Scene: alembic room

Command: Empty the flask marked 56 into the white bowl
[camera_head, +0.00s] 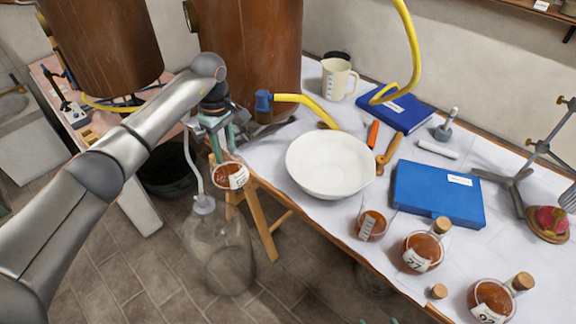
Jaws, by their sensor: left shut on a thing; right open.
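My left gripper (220,148) reaches in from the left and is shut on a small round flask (230,176) with red-brown contents and a white label, whose number I cannot read for sure. The gripper holds the flask by its upper part, roughly upright, left of the table edge as seen here. The flask's neck is mostly hidden by the fingers. The white bowl (330,164) stands on the table to the right of the held flask, apart from it, and looks empty. My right gripper is not in view.
A flask marked 27 (422,252), another corked flask (491,300) and a small labelled vessel (371,225) stand along the front edge. A loose cork (438,291) lies nearby. A blue book (438,193) is right of the bowl. A large glass bottle (220,255) stands below.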

